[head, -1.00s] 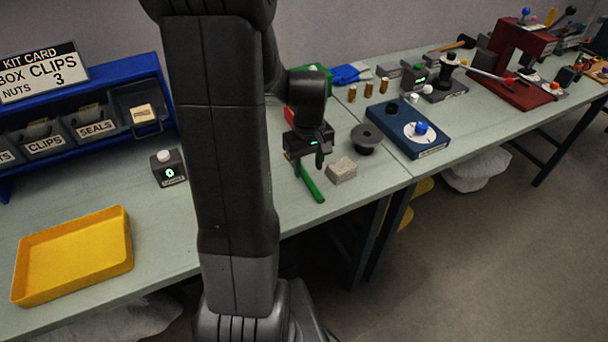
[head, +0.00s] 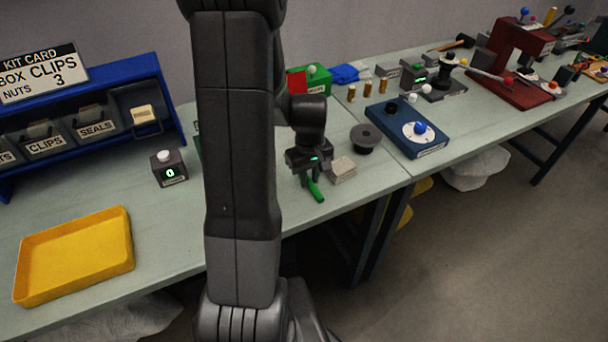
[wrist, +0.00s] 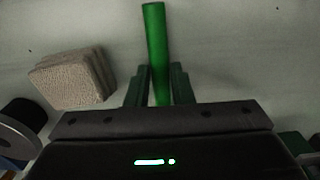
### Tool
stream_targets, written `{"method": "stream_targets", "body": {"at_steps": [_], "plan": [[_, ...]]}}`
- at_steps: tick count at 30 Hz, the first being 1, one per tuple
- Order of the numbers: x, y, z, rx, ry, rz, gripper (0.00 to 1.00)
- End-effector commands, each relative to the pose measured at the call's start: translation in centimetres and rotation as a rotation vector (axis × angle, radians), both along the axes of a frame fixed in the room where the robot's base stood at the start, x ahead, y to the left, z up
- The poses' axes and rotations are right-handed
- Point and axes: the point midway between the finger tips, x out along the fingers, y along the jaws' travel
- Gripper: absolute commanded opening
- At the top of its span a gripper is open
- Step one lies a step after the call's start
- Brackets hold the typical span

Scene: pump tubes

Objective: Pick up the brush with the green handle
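The brush's green handle (head: 316,191) lies on the table and sticks out toward the front edge from under my gripper (head: 311,177). In the wrist view the green handle (wrist: 154,40) runs straight up from between my two fingers (wrist: 160,84). One finger is close on each side of it. I cannot tell whether they press on it or leave a thin gap. The brush's other end is hidden beneath my gripper.
A beige block stack (head: 342,170) lies close to the right of my gripper in the head view. A dark spool (head: 366,138) and a blue box with a dial (head: 408,131) stand beyond. A counter box (head: 169,168) and yellow tray (head: 75,257) are at left.

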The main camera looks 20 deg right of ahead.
Motion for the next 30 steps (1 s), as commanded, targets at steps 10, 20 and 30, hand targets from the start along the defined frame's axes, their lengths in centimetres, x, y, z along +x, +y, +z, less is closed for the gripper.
{"method": "stream_targets", "body": {"at_steps": [10,20,30], "plan": [[0.0,0.0,0.0,0.0,-0.001,0.0,0.0],[0.1,-0.1,3.7,-0.004,-0.006,0.0,0.0],[0.1,0.0,9.2,-0.002,-0.004,0.0,0.0]]}}
